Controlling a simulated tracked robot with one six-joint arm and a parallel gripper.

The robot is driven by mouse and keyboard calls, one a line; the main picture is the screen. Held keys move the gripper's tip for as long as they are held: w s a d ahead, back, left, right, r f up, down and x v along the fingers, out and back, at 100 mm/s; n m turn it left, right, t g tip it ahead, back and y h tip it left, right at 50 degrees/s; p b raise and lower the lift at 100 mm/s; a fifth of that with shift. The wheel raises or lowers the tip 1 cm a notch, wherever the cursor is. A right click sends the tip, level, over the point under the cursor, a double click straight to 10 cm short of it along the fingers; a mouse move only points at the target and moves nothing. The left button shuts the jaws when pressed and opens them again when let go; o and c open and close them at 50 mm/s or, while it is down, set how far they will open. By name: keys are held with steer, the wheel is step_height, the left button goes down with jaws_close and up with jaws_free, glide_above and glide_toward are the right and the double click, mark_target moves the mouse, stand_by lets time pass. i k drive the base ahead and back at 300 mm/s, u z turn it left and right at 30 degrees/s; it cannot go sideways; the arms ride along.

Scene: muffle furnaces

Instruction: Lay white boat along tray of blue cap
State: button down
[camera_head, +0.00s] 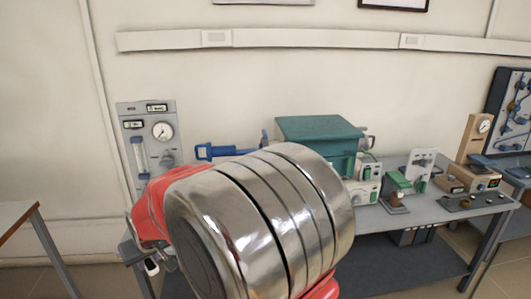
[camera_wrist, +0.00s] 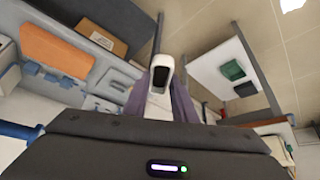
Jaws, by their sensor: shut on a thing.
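In the wrist view my gripper (camera_wrist: 165,98) is shut on the white boat (camera_wrist: 160,73). The boat is a narrow white piece with a dark hollow, and it points away from the camera between the two purple-grey fingers. In the head view my red and silver arm covers the middle, and I cannot make out the gripper clearly. A blue piece with a handle (camera_head: 215,151) lies behind the arm, left of the green-topped furnace (camera_head: 318,138). I cannot tell whether it is the blue cap. Its tray is not clearly visible.
The grey bench (camera_head: 455,214) carries small instruments to the right of the furnace. A panel with a round gauge (camera_head: 163,130) stands at the left. Another table edge (camera_head: 18,215) shows at far left. In the wrist view, an orange piece (camera_wrist: 52,47) lies at upper left.

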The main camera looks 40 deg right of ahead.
mark_target(248, 150)
steer(key=u, duration=1.15)
steer(key=i, duration=0.1)
steer(key=z, duration=2.45)
steer(key=i, duration=1)
steer(key=u, duration=0.2)
steer(key=k, duration=0.9)
